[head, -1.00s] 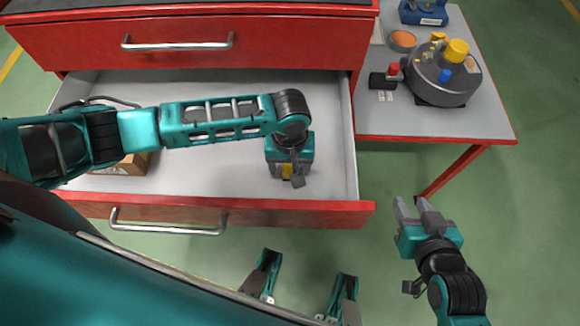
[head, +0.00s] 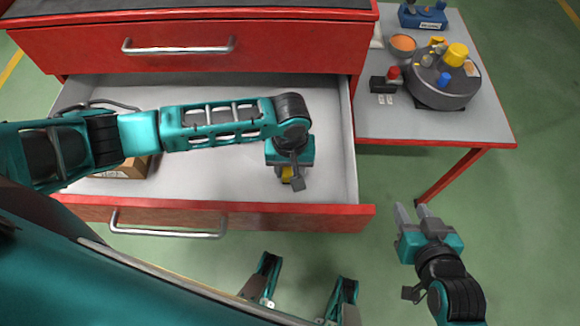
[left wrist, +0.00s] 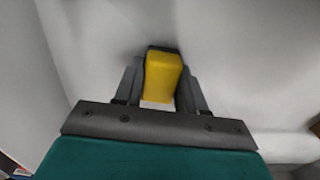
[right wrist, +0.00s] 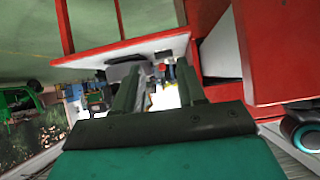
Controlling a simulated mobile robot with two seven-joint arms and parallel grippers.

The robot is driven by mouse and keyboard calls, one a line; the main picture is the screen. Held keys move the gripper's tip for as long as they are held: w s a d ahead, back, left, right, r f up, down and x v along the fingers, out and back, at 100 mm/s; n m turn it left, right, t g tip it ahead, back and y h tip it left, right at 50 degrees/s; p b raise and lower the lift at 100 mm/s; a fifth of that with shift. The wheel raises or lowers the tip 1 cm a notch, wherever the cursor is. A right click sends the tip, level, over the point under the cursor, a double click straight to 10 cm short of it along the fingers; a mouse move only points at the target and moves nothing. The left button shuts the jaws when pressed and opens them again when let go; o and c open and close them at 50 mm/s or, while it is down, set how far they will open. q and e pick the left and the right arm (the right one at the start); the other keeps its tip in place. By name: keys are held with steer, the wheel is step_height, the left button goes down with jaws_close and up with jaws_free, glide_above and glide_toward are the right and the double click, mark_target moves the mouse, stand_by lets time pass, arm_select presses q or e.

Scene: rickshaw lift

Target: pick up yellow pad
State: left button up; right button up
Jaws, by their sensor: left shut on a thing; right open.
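The yellow pad (left wrist: 162,76) is a small block between the two fingers of my left gripper (left wrist: 161,88) in the left wrist view. The left gripper is shut on it, inside the open drawer (head: 220,90) near its right front corner. In the head view only a small part of the yellow pad (head: 287,174) shows below the gripper, and the rest is hidden by my wrist. Whether the pad touches the drawer floor I cannot tell. My right gripper (head: 417,212) is open and empty, right of the drawer and in front of the side table.
A brown box (head: 128,168) lies at the drawer's left, partly behind my arm. The red drawer front (head: 330,216) and side wall stand close to my left gripper. A grey table (head: 430,125) at the right bears a round grey machine (head: 440,85) and an orange bowl (head: 403,44).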

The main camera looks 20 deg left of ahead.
arm_select(q)
steer(key=shift+r, duration=0.6)
step_height(320, 180, up, 19)
steer(key=p, duration=0.5)
steer(key=shift+p, duration=0.4)
arm_select(e)
steer(key=d+r, duration=0.1)
steer(key=s+d+r, duration=0.1)
steer(key=shift+d+r+h, duration=0.25)
steer(key=shift+r+h, duration=0.05)
arm_select(q)
steer(key=shift+f, duration=0.1)
